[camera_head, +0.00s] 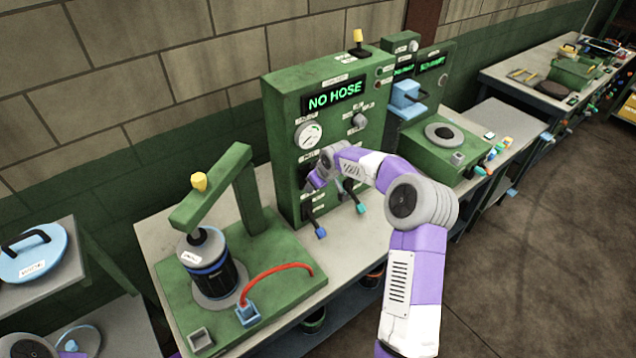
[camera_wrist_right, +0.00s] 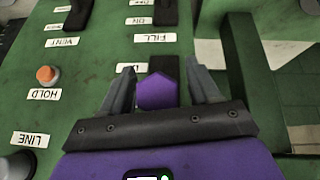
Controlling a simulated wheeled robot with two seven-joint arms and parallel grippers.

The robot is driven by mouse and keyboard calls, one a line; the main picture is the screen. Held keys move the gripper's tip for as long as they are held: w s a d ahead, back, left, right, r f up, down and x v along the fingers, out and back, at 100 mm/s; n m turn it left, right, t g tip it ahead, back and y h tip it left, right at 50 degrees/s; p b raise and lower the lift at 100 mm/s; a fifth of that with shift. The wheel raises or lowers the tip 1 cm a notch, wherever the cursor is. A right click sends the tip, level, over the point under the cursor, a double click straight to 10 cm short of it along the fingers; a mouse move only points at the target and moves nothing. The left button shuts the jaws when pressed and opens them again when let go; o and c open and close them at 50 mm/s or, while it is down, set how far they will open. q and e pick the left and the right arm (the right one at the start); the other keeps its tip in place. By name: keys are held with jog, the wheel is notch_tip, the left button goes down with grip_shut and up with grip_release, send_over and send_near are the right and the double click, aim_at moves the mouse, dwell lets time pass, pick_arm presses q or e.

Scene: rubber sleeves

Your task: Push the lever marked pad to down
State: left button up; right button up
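My right arm reaches to the green panel (camera_head: 281,98) with the "NO HOSE" display; the right gripper (camera_head: 314,181) is close to the panel face. In the right wrist view the right gripper (camera_wrist_right: 160,80) has its fingers apart, one each side of a purple lever tip (camera_wrist_right: 157,93). Small gaps show beside the tip, so it does not look clamped. The lever's dark mount (camera_wrist_right: 163,65) is behind it. The small label (camera_wrist_right: 130,68) beside it is mostly hidden by a finger, so I cannot read whether it says pad. My left gripper is out of view.
Lower on the panel are a blue-tipped lever (camera_head: 320,232) and a teal-tipped lever (camera_head: 361,208). An orange button (camera_wrist_right: 47,75) marked HOLD is near the gripper. A green press stand (camera_head: 248,190) with a red hose (camera_head: 275,269) stands left on the bench.

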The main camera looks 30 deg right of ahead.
jog(key=b+v, duration=0.1)
jog(key=v, duration=0.6)
jog(key=shift+s+r, duration=0.15)
jog(key=shift+r, duration=0.1)
dwell(0.5)
